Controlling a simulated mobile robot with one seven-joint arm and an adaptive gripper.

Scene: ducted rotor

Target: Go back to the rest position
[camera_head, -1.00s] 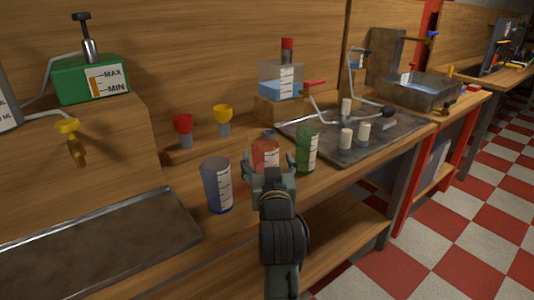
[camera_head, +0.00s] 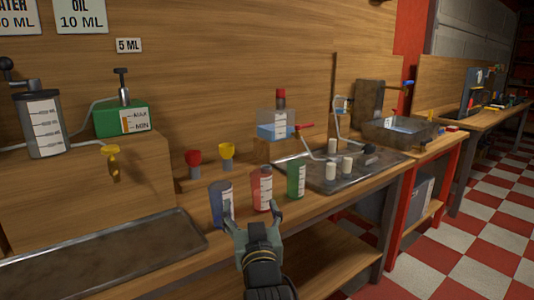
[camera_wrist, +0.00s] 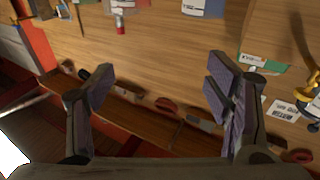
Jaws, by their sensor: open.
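My gripper (camera_head: 250,216) is open and empty in the head view, in front of the bench edge and just below the row of cups. In the wrist view its two fingers (camera_wrist: 163,78) are spread wide with nothing between them. A blue cup (camera_head: 221,203), a red cup (camera_head: 262,189) and a green cup (camera_head: 296,179) stand upright in a row on the wooden bench. The left fingertip slightly covers the foot of the blue cup in the head view.
A metal tray (camera_head: 90,262) lies at the left front. A second tray (camera_head: 370,175) on the right holds white cylinders. Red (camera_head: 193,158) and yellow (camera_head: 226,151) funnels stand behind the cups. A green oil container (camera_head: 121,119) sits on a wooden block. Checkered floor (camera_head: 460,235) is open at right.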

